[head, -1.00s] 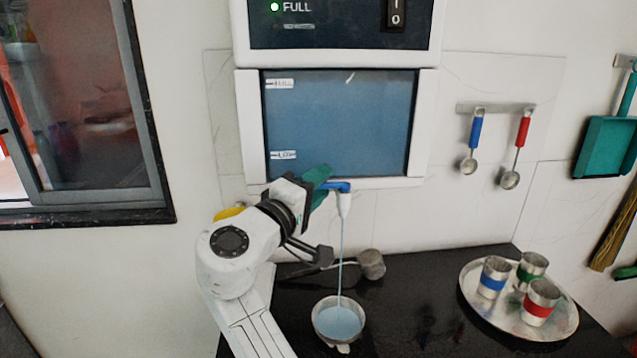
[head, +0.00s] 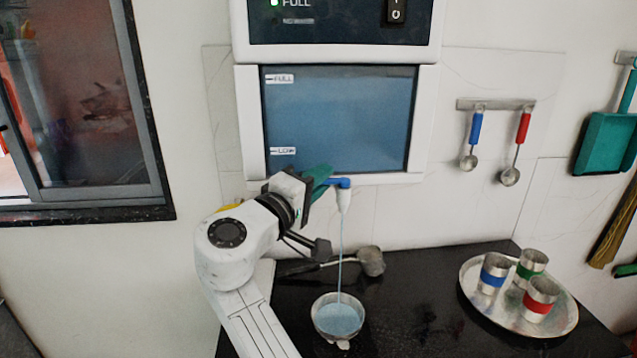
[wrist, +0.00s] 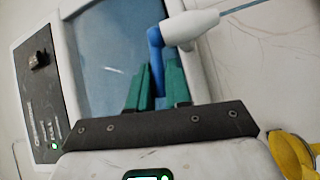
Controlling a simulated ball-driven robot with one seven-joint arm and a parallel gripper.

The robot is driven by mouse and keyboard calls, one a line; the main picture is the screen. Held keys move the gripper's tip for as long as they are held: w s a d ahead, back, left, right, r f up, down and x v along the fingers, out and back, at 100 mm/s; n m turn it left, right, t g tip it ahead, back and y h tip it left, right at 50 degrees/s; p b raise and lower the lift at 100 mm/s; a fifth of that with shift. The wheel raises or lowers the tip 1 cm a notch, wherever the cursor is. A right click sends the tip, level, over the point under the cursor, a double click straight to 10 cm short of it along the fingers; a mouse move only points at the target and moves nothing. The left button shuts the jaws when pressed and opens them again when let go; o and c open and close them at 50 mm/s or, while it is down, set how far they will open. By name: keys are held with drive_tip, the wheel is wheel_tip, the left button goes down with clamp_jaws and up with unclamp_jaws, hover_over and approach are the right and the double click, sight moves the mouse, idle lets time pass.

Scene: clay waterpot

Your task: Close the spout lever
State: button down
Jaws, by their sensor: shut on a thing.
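The blue spout lever (head: 338,183) sits on top of the white spout (head: 344,202) below the dispenser's window. A thin stream of water falls from the spout into a metal bowl (head: 338,338) on the black counter. My gripper (head: 320,180), with green fingers, is at the lever from the left. In the wrist view my gripper (wrist: 158,88) has its fingers on either side of the blue lever (wrist: 155,50), shut on it. The white spout (wrist: 190,27) points right there, with the stream leaving its end. The lever's lower end is hidden between the fingers.
A metal ladle (head: 369,261) lies on the counter behind the bowl. A round tray (head: 545,325) with three banded cups stands at the right. Two small ladles (head: 468,161) hang on the wall. A yellow object (wrist: 290,155) shows at the wrist view's lower right.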

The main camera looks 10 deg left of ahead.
drive_tip(key=shift+w+a+f+m+g+h+b, duration=0.1)
drive_tip(key=shift+w+f+m+g+h+b, duration=0.1)
drive_tip(key=shift+m+g+h+b, duration=0.45)
drive_tip(key=shift+r+h, duration=0.1)
drive_tip(key=shift+h, duration=0.15)
drive_tip(key=c, duration=1.2)
unclamp_jaws()
drive_tip(key=b+v, duration=0.1)
drive_tip(key=v, duration=0.9)
drive_tip(key=shift+s+a, duration=0.1)
drive_tip(key=shift+s, duration=0.3)
